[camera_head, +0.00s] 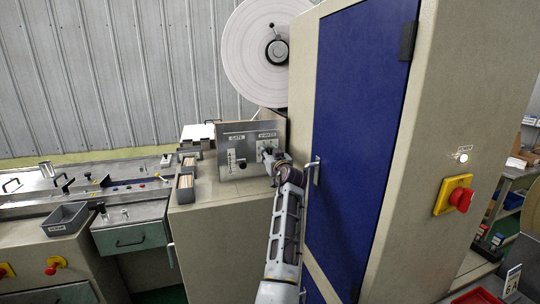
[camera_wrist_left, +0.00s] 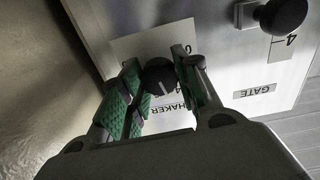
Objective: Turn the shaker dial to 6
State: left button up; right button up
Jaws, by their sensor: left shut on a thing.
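The shaker dial (camera_wrist_left: 158,76) is a dark round knob with a light pointer line, on a white scale plate (camera_wrist_left: 148,45) in the left wrist view. Its printed SHAKER label (camera_wrist_left: 184,106) is partly covered. My left gripper (camera_wrist_left: 160,78) has its green-padded fingers on both sides of the dial and is shut on it. The fingers hide much of the scale, so I cannot read the setting. In the head view my left gripper (camera_head: 272,157) reaches the right part of the metal control panel (camera_head: 235,142), below the SHAKER label, and largely hides the dial.
The GATE control, with a black knob (camera_wrist_left: 281,13), sits beside the dial on the same panel. A blue cabinet door (camera_head: 360,110) with a metal handle (camera_head: 314,170) stands close right of my arm. A large white reel (camera_head: 258,55) is above the panel.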

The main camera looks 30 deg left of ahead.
pick_arm(q)
jog(key=shift+r+m, duration=0.1)
jog(key=shift+m, duration=0.2)
jog(key=shift+m+p, duration=0.5)
jog(key=shift+m, duration=0.7)
jog(key=shift+r+m+p, duration=0.1)
jog(key=shift+m+p, duration=0.35)
jog(key=shift+m, duration=0.55)
jog(key=shift+m+p, duration=0.3)
jog(key=shift+m, duration=0.4)
jog(key=o, duration=1.1)
jog(key=shift+c, duration=0.2)
